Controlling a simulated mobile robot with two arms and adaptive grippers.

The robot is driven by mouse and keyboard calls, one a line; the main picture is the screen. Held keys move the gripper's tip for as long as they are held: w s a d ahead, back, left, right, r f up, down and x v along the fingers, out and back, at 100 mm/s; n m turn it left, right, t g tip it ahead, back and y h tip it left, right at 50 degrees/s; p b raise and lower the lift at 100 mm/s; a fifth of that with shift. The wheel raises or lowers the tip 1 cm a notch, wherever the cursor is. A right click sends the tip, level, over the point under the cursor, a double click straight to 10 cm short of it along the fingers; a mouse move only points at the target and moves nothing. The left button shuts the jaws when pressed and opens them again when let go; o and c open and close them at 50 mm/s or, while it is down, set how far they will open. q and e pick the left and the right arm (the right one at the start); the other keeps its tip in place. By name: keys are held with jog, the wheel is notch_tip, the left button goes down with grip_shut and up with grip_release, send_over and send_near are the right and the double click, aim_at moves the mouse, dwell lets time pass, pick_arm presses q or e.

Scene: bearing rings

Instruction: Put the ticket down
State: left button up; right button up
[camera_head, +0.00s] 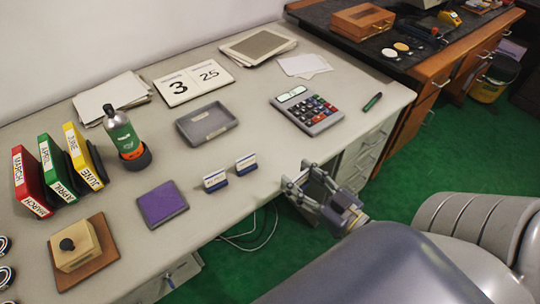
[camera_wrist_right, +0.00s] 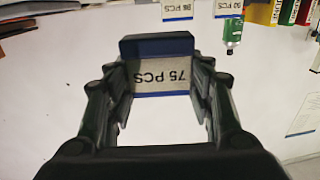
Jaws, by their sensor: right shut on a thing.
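My right gripper (camera_head: 303,180) is at the front edge of the desk, right of two standing tickets. In the right wrist view, it (camera_wrist_right: 160,78) is shut on a ticket (camera_wrist_right: 163,78), a white card reading "75 PCS" upside down with a blue edge strip. I cannot make out the held ticket clearly in the head view. Two similar tickets stand in blue holders on the desk, the left one (camera_head: 215,181) and the right one (camera_head: 246,164). They also show at the top of the wrist view, one reading "86 PCS" (camera_wrist_right: 178,9). My left gripper is not in view.
The grey desk (camera_head: 250,205) has free room around the standing tickets. A purple pad (camera_head: 162,204), a grey tray (camera_head: 207,123), a calculator (camera_head: 307,110) and a green bottle (camera_head: 121,133) are on it. Green floor (camera_head: 440,155) lies beyond its edge.

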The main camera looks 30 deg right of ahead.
jog(key=shift+d, duration=0.6)
jog(key=w, duration=0.5)
jog(key=w+f, duration=0.1)
jog(key=w, duration=0.3)
jog(key=w+d, duration=0.1)
jog(key=w, duration=0.4)
jog(key=shift+w+f+p, duration=0.25)
jog(key=shift+w+p, duration=0.05)
jog(key=shift+p, duration=0.1)
jog(key=shift+w+f, duration=0.4)
jog(key=shift+f, duration=0.2)
jog(key=shift+w+f, duration=0.35)
jog(key=shift+f, duration=0.65)
jog(key=shift+f, duration=0.1)
jog(key=o, duration=1.1)
jog(key=shift+f, duration=0.1)
